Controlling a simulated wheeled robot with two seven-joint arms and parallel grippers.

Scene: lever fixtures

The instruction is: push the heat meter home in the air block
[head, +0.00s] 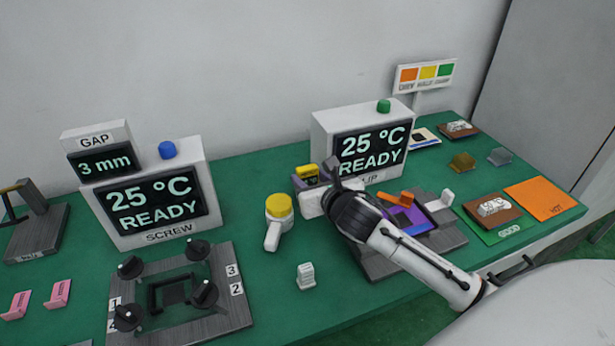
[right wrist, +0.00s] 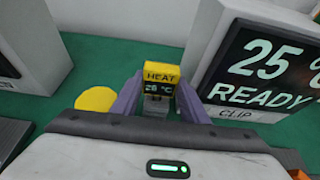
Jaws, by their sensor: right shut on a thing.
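The heat meter (head: 307,172) is a small yellow block with a dark display, in front of the left side of the CLIP station. In the right wrist view the heat meter (right wrist: 160,78) reads HEAT and about 26 °C. My right gripper (head: 312,180) is shut on it. In the right wrist view the purple fingers of my right gripper (right wrist: 160,100) stand on either side of it. A greyish part shows under the meter between the fingers. I cannot tell the air block for certain or how deep the meter sits. My left gripper is not in view.
The CLIP station (head: 362,140) stands close behind the gripper. A yellow-topped white tool (head: 278,220) and a small white block (head: 306,276) stand nearby. The clip fixture (head: 450,238) lies under my right arm. The SCREW station (head: 150,195) and its knobbed fixture (head: 225,310) are at left.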

